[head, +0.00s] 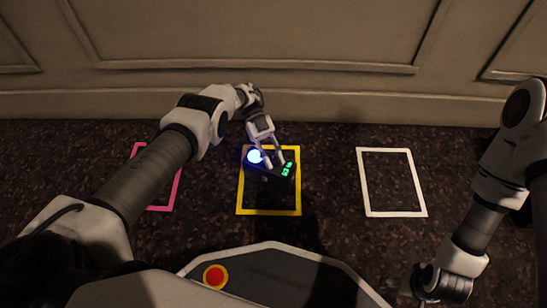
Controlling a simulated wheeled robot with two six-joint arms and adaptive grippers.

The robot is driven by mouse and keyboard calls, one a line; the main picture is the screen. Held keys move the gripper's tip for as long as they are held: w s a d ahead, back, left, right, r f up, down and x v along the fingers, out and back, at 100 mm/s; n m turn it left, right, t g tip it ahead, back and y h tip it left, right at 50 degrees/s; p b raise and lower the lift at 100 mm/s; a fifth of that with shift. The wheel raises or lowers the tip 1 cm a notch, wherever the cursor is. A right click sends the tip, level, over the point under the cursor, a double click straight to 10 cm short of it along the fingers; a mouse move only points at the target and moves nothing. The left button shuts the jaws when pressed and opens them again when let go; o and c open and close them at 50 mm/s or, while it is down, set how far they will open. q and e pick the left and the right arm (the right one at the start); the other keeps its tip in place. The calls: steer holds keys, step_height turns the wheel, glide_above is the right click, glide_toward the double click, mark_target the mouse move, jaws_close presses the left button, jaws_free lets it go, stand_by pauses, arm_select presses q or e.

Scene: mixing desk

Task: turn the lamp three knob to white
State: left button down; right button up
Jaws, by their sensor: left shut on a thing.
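A small dark box (262,174) sits inside the yellow square outline (268,212) on the dark floor. A round lamp (255,156) on its left side glows blue-white, and small green lights (287,169) shine on its right side. My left gripper (273,163) reaches down to the top of the box, between the lamp and the green lights. Its fingers are shut on a knob there, which they mostly hide. The knob's marks and setting are too small to read. My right gripper (428,290) hangs at the lower right, away from the box; its jaws are unclear.
A pink outline (161,208) lies to the left, partly behind my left arm. An empty white outline (396,214) lies to the right. A panelled wall (300,80) stands behind. The floor between the yellow and white outlines is clear.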

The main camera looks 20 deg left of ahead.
mark_target(274, 159)
stand_by(0.4)
arm_select(q)
steer(key=c, duration=0.9)
jaws_free()
steer(key=shift+r, duration=0.1)
step_height(274, 159, up, 10)
steer(key=shift+f, duration=0.1)
